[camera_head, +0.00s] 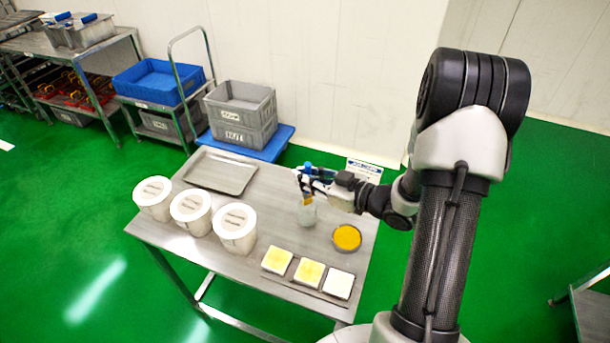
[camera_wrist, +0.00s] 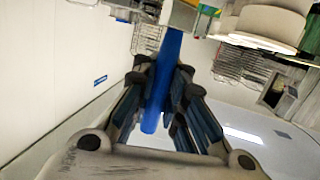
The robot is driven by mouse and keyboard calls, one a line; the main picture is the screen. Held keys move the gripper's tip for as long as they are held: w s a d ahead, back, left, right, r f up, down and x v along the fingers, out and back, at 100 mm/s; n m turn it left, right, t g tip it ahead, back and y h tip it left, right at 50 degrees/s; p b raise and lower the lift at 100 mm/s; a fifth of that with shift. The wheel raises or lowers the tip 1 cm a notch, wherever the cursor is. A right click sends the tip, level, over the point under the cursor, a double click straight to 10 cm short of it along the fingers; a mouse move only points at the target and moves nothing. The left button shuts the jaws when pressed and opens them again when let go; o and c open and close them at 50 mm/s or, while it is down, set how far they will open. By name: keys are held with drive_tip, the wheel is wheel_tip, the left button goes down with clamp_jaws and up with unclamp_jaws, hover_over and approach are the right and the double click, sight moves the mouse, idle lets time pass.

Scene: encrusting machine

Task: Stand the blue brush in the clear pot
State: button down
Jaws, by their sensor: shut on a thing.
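My gripper (camera_head: 309,182) is shut on the blue brush (camera_head: 308,167) above the table. The brush is about upright, its blue end up and its yellowish lower end down. In the wrist view the blue handle (camera_wrist: 168,62) lies between the two dark fingers (camera_wrist: 167,90). The clear pot (camera_head: 307,215) stands on the table directly below my gripper. The brush's lower end is at or just over the pot's mouth; I cannot tell whether it is inside. The pot is not clearly seen in the wrist view.
On the steel table (camera_head: 250,272) stand three white tubs (camera_head: 191,208) at left, an empty metal tray (camera_head: 220,173) at the back, a round dish of yellow stuff (camera_head: 347,238) right of the pot, and three square pieces (camera_head: 309,272) in front. Grey crates (camera_head: 240,112) stand behind.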

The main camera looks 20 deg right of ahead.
drive_tip(key=shift+f+b, duration=1.5)
drive_tip(key=shift+f, duration=0.9)
drive_tip(key=c, duration=1.5)
unclamp_jaws()
drive_tip(key=v, duration=1.2)
drive_tip(key=shift+w, duration=0.1)
